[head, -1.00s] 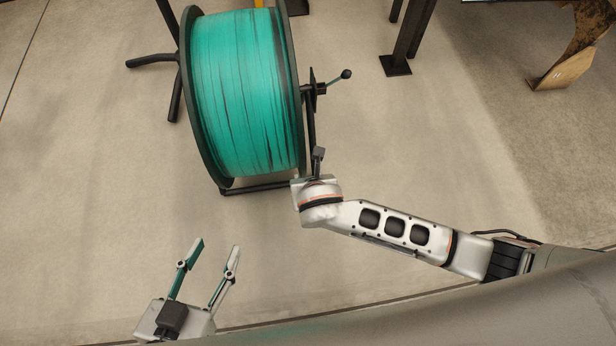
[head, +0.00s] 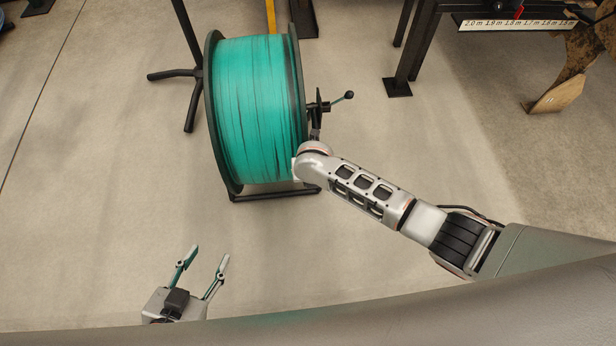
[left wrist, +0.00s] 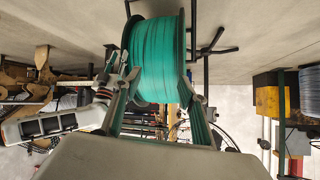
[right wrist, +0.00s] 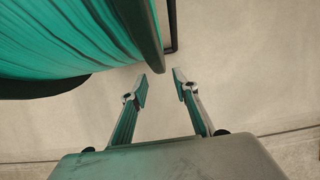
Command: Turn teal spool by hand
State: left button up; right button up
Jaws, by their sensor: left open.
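The teal spool (head: 258,110), wound with teal strand between dark flanges, sits on a black stand. A crank with a dark knob (head: 348,95) sticks out at its right. My left gripper (head: 210,257) is open and empty, in front of the spool and apart from it. The left wrist view shows the spool (left wrist: 158,60) beyond its spread fingers. My right arm reaches to the spool's lower right edge; its fingers are hidden in the head view. In the right wrist view my right gripper (right wrist: 160,78) is open and empty, close to the spool's flange (right wrist: 142,30); I cannot tell if they touch.
The stand's base bar (head: 265,195) lies low in front of the spool, with splayed legs (head: 175,75) at the left. A black bench frame (head: 398,86) with a measuring scale (head: 515,24) stands at the back right. The floor (head: 90,210) left of the spool is clear.

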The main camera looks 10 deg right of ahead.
jog(key=b+x, duration=0.1)
jog(key=x, duration=0.1)
jog(key=b+x, duration=0.1)
jog(key=x, duration=0.2)
jog(key=b+x, duration=0.1)
jog(key=x, duration=0.1)
jog(key=shift+s+f+b, duration=0.2)
jog(key=shift+f+b, duration=0.2)
jog(key=shift+f, duration=0.05)
jog(key=shift+w+r, duration=0.15)
grip_shut()
jog(key=shift+d+f, duration=0.1)
jog(key=shift+f, duration=0.3)
notch_tip(320, 180, down, 6)
jog(key=t+b, duration=0.2)
jog(key=b, duration=0.1)
jog(key=shift+w+f, duration=0.1)
jog(key=shift+f, duration=0.05)
jog(key=shift+w+f+t+b, duration=0.15)
jog(key=shift+w+t+b, duration=0.15)
jog(key=shift+b, duration=0.15)
pick_arm(q)
jog(key=w+d+r+n+t+h, duration=0.1)
jog(key=w+d+r+n+h, duration=0.1)
jog(key=d, duration=0.5)
jog(key=shift+w+r+n+t, duration=0.3)
jog(key=shift+w+r+t, duration=0.1)
jog(key=shift+r, duration=0.45)
pick_arm(e)
jog(key=shift+w, duration=0.1)
